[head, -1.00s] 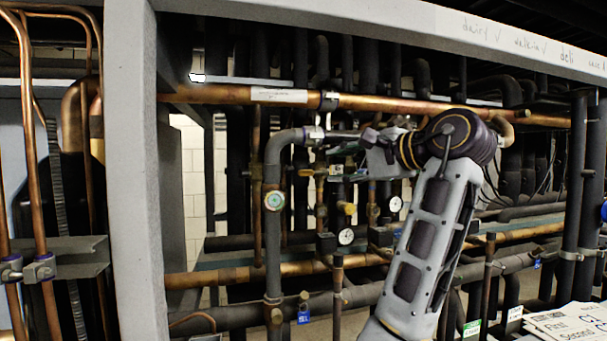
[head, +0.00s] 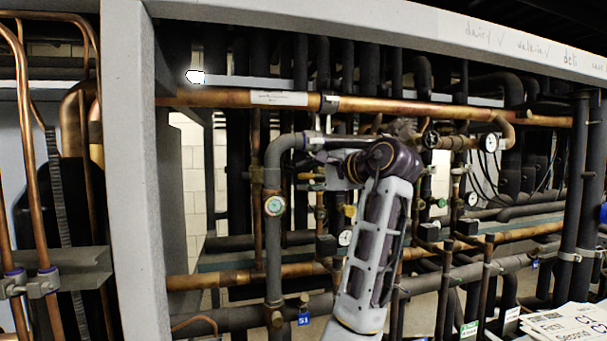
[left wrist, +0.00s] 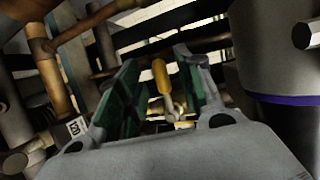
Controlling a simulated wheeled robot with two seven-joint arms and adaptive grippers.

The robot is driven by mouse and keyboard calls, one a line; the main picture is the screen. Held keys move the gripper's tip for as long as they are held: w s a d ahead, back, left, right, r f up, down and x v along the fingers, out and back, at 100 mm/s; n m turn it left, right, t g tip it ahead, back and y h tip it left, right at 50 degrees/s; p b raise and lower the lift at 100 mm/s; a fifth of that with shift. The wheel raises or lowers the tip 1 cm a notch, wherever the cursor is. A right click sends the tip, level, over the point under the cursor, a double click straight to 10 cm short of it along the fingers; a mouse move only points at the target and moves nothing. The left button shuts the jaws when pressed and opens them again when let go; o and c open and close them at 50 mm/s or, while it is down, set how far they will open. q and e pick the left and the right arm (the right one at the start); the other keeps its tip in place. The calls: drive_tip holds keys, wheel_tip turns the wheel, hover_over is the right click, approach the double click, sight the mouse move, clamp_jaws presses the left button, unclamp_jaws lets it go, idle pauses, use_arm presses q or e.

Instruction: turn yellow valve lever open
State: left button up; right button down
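A yellow valve lever (left wrist: 161,76) shows in the left wrist view, standing nearly upright on a pale metal stem. My left gripper (left wrist: 157,62) is open, with one green-padded finger on each side of the lever. A gap shows between the lever and each finger, and I see no contact. In the head view my left gripper (head: 332,178) reaches left from my wrist, among the pipes. Several small yellow handles show near it there, and I cannot tell which one is this lever. My right gripper is in neither view.
A copper pipe (head: 400,106) crosses above. A grey rack post (head: 130,170) stands further left. Papers (head: 565,322) lie at bottom right.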

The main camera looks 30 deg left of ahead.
use_arm(q)
drive_tip(key=shift+p+x, duration=0.3)
drive_tip(key=shift+x, duration=1.2)
clamp_jaws()
